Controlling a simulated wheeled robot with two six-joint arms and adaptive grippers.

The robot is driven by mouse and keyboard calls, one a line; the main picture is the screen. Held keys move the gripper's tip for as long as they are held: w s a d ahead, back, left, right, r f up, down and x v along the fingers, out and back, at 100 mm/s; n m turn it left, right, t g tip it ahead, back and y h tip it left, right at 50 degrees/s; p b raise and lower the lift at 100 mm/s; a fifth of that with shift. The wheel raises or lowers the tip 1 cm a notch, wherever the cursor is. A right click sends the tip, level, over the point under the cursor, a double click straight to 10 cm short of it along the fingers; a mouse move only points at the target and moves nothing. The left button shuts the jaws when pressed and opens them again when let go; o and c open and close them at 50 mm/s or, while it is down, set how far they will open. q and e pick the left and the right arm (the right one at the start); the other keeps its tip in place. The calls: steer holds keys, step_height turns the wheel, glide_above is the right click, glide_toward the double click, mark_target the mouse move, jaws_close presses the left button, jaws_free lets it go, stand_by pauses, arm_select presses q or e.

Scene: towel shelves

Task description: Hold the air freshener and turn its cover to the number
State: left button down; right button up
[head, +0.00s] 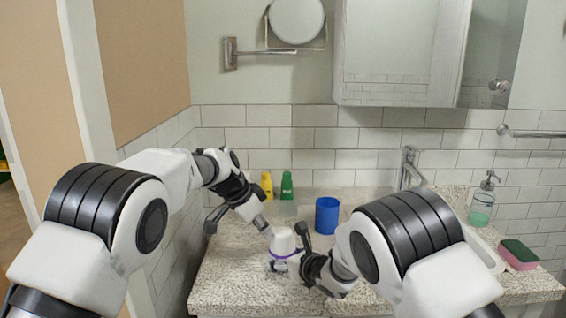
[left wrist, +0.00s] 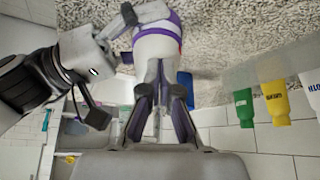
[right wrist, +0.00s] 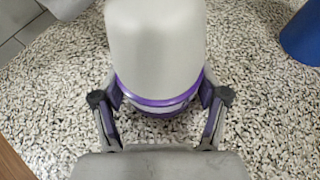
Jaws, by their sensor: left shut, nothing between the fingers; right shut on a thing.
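The air freshener (head: 284,241) stands upright on the speckled counter, with a white cover and a purple band near its base. In the right wrist view its cover (right wrist: 158,45) and purple band are large and close. My right gripper (head: 292,264) is shut on the air freshener's lower part, one finger on each side of the band. My left gripper (head: 268,231) is shut and empty, its tips close to the cover's top left. In the left wrist view the cover (left wrist: 157,48) is just beyond the fingertips; I cannot tell if they touch. No number is readable.
A blue cup (head: 327,216) stands right of the air freshener. A yellow bottle (head: 267,184) and a green bottle (head: 287,185) stand at the back wall. A faucet (head: 409,166), a soap dispenser (head: 482,205) and a sponge (head: 519,254) are at the right.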

arm_select(q)
steer(key=shift+w+d, duration=0.15)
steer(key=shift+d, duration=0.2)
stand_by(0.4)
steer(key=shift+s+d, duration=0.2)
steer(key=shift+s, duration=0.05)
stand_by(0.6)
steer(key=shift+a, duration=0.1)
steer(key=shift+s+a, duration=0.2)
steer(key=shift+a, duration=0.05)
steer(key=shift+r, duration=0.15)
step_height(320, 180, up, 7)
steer(key=shift+w+a+f, duration=0.1)
steer(key=shift+a+f, duration=0.1)
steer(key=shift+f, duration=1.65)
steer(key=shift+w+a+f, duration=0.1)
steer(key=shift+a+f, duration=0.05)
steer(key=shift+f, duration=1.7)
steer(key=shift+w+d, duration=0.25)
steer(key=shift+d, duration=0.3)
